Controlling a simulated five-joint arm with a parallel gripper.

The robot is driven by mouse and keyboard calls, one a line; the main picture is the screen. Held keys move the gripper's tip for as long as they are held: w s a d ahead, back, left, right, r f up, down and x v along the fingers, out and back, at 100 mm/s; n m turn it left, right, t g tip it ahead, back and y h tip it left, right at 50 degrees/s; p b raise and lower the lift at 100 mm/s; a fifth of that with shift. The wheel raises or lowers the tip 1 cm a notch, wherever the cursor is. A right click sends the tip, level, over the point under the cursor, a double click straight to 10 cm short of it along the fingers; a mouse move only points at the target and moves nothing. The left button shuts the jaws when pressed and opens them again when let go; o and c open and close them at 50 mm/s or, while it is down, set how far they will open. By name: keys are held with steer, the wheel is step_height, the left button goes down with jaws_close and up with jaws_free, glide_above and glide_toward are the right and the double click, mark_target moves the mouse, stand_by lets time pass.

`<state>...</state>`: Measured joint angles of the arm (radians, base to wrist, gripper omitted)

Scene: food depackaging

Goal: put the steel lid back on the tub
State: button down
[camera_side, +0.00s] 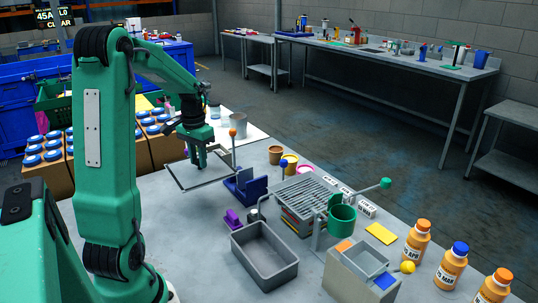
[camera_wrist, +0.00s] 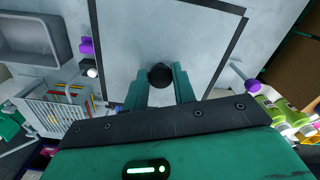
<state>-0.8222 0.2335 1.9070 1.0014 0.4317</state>
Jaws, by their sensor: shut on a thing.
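The steel lid (camera_side: 207,177) is a flat, pale rectangular plate with a dark edge and a black knob. In the wrist view the lid (camera_wrist: 122,45) fills the upper middle, and its knob (camera_wrist: 160,75) sits between my two green fingers. My gripper (camera_side: 195,160) is shut on that knob. The lid looks roughly level; how high it is above the table is hard to tell. The grey tub (camera_side: 265,252) stands open and empty on the table, nearer the side camera and right of the lid. The wrist view shows the tub (camera_wrist: 62,38) at the upper left, apart from the lid.
A blue holder (camera_side: 245,187) and a small purple block (camera_side: 232,219) stand between lid and tub. A wire rack (camera_side: 300,195) and a green cup (camera_side: 342,218) are right of the tub. Orange bottles (camera_side: 415,243) line the right. Boxes of blue-capped jars (camera_side: 85,150) stand behind.

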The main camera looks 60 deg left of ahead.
step_height(320, 180, up, 13)
steer(key=w+d, duration=2.2)
steer(key=d, duration=0.2)
steer(key=shift+a+f, duration=0.2)
steer(key=shift+f, duration=3.6)
steer(key=shift+a+f, duration=0.15)
steer(key=shift+f, duration=3.65)
steer(key=shift+f, duration=0.15)
steer(key=c, duration=1.1)
jaws_free()
steer(key=shift+c, duration=0.2)
